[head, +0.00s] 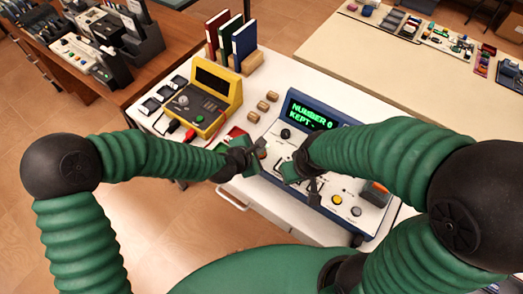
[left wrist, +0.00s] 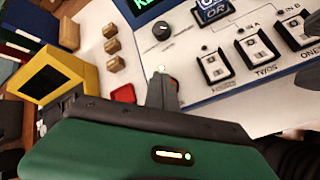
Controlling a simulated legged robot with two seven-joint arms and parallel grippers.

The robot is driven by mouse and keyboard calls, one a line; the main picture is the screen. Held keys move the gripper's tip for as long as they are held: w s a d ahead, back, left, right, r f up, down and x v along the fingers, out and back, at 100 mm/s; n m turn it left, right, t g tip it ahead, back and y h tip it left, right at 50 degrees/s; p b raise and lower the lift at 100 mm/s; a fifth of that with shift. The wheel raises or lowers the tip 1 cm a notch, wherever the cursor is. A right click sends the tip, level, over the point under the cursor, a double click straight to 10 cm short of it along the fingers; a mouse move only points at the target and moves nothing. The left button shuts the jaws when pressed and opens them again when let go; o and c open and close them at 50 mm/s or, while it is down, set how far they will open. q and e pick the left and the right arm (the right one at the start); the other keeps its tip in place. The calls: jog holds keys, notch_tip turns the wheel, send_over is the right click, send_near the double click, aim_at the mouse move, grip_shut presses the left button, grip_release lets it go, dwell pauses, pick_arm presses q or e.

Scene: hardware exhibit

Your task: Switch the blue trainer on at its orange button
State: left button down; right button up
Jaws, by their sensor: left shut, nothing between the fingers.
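The blue trainer (head: 352,232) is a blue-framed console with a pale panel on the white table. Its dark display (head: 312,115) is lit with green text reading "NUMBER 0" and "KEPT -". My left gripper (head: 260,150) is shut and empty at the panel's left edge. A yellow-orange round button (head: 337,200) is at the panel's front. My right gripper (head: 301,181) is over the panel, its fingers apart; part of the panel is hidden.
A yellow instrument (head: 229,95) stands left of the trainer, with small wooden blocks (head: 262,106) between them. A red piece (left wrist: 124,93) lies near my left gripper. Binders (head: 243,40) stand behind. A grey-and-orange item (head: 377,190) is at the trainer's right.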

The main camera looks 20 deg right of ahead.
pick_arm(q)
notch_tip(320, 180, up, 6)
jog(key=p, duration=0.5)
dwell(0.4)
